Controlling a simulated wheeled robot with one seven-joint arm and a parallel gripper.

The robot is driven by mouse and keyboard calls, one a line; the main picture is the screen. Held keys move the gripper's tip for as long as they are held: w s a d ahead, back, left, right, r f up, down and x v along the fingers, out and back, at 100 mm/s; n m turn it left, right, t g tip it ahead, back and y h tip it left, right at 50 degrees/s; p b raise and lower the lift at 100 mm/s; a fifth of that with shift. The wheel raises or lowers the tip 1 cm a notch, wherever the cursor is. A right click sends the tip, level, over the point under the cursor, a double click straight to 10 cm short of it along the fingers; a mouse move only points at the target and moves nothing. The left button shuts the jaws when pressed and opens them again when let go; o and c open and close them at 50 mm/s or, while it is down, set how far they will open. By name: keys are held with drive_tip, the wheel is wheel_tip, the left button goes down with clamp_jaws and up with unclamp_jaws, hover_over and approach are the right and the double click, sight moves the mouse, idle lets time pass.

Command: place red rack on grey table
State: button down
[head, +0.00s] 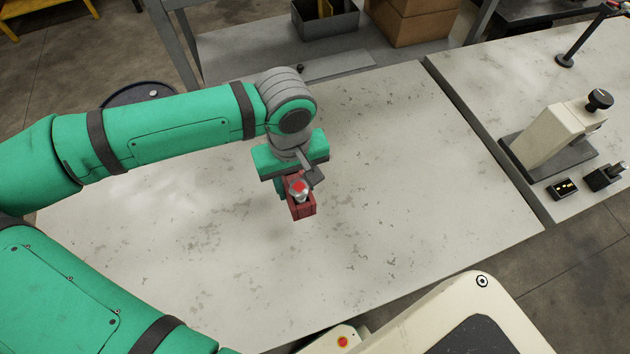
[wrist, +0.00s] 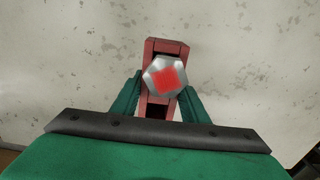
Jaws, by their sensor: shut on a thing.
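The red rack (head: 302,209) is a small block-like frame over the grey table (head: 410,190). A silver faceted piece with a red top (head: 299,187) sits in the rack. My gripper (head: 290,185) is shut on the rack. In the wrist view the rack (wrist: 166,47) stands between the two green fingers of my gripper (wrist: 160,97), and the silver piece (wrist: 154,66) covers its middle. The table (wrist: 60,50) fills the background there. I cannot tell whether the rack's underside touches the table.
The table top around the rack is clear. On a second table (head: 590,65) at the right stand a cream device with a black knob (head: 555,135) and small black items (head: 563,188). A shelf behind holds a grey bin (head: 325,22) and cardboard boxes (head: 415,25).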

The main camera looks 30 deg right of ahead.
drive_tip(key=w+a+f, duration=0.1)
drive_tip(key=f, duration=0.1)
drive_tip(key=w+a+f, duration=0.1)
drive_tip(key=w+f, duration=0.1)
drive_tip(key=w+a+f, duration=0.1)
drive_tip(key=a+f, duration=0.1)
drive_tip(key=shift+w+a, duration=0.1)
drive_tip(key=shift+w, duration=0.05)
drive_tip(key=shift+w+a+f, duration=0.15)
drive_tip(key=shift+f, duration=1.65)
drive_tip(key=shift+f, duration=0.1)
drive_tip(key=c, duration=1)
unclamp_jaws()
drive_tip(key=shift+c, duration=0.2)
wheel_tip(320, 180, up, 12)
drive_tip(key=shift+a, duration=0.1)
